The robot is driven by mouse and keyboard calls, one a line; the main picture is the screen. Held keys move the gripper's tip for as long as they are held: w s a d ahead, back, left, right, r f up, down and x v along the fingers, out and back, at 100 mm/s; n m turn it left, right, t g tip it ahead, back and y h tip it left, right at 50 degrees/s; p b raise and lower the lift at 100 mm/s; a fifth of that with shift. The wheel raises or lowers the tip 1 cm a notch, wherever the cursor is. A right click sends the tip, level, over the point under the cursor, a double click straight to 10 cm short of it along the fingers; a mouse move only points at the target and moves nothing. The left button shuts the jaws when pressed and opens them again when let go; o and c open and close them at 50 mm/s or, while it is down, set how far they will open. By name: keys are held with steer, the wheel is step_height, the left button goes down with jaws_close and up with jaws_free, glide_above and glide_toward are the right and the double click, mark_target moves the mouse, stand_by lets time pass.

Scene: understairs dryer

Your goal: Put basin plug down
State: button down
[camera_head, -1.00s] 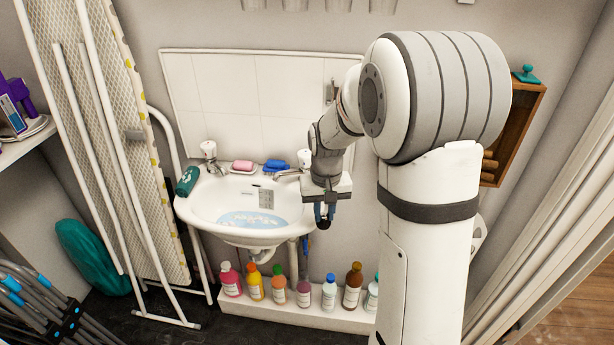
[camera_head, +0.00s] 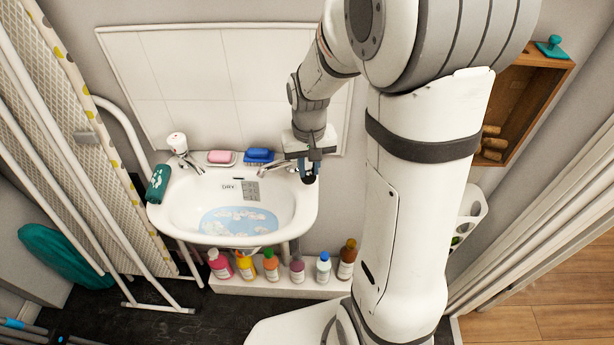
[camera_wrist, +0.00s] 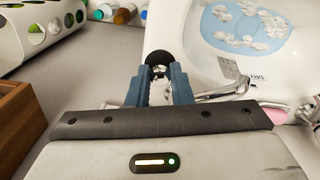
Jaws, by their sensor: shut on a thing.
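My gripper (camera_head: 309,170) is shut on a small round black plug (camera_head: 310,179). It is over or close beside the back right corner of the white basin (camera_head: 310,215), near the right tap (camera_head: 277,168). In the wrist view the plug (camera_wrist: 159,62) sits at the tips of the blue-grey fingers (camera_wrist: 160,78), with the basin (camera_wrist: 202,72) to the right. I cannot tell whether the plug touches the rim. The basin holds foamy blue water (camera_head: 238,222).
Pink soap (camera_head: 220,156) and a blue brush (camera_head: 259,155) lie on the basin's back ledge. A green rolled cloth (camera_head: 158,184) is on its left edge. Several bottles stand on a low ledge (camera_head: 285,287) below. A wooden wall box (camera_head: 535,95) is at right.

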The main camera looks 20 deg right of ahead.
mark_target(308, 170)
steer(key=shift+s+a+f, duration=0.1)
steer(key=shift+a+f, duration=0.05)
steer(key=shift+f, duration=1.75)
steer(key=shift+f, duration=0.2)
steer(key=c, duration=1.3)
jaws_free()
steer(key=shift+r, duration=0.15)
